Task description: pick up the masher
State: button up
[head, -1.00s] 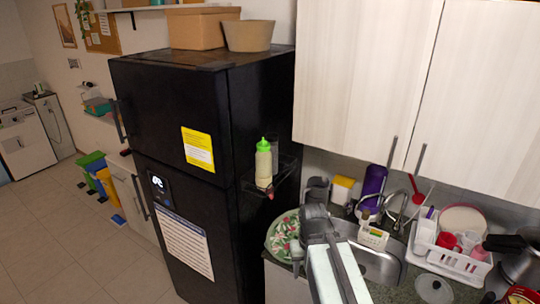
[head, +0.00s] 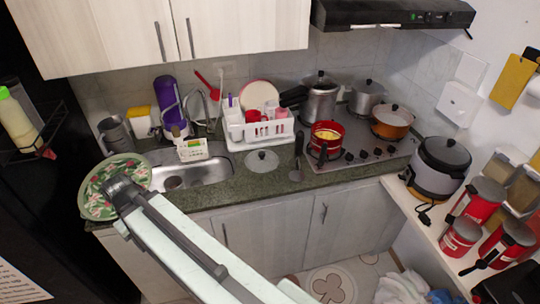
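I cannot single out a masher for certain. A dark long-handled utensil (head: 297,158) lies on the counter left of the stove, its rounded head near the front edge; it may be the masher, but its head is too small to tell. A red long-handled utensil (head: 203,80) leans at the back wall above the sink. My pale arm reaches up from the bottom, and its dark end (head: 122,192) appears in front of the patterned green plate, left of the sink. I cannot make out fingers or anything held there.
The sink (head: 207,174) and white dish rack (head: 262,132) stand along the counter (head: 235,192). A pot lid (head: 262,161) lies before the rack. A red pot (head: 326,138) and other pots stand on the stove (head: 372,150). A black fridge (head: 40,195) borders the left.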

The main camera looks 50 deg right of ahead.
aim_at(295, 176)
jog(key=u, duration=1.55)
jog(key=k, duration=0.75)
jog(key=z, duration=0.5)
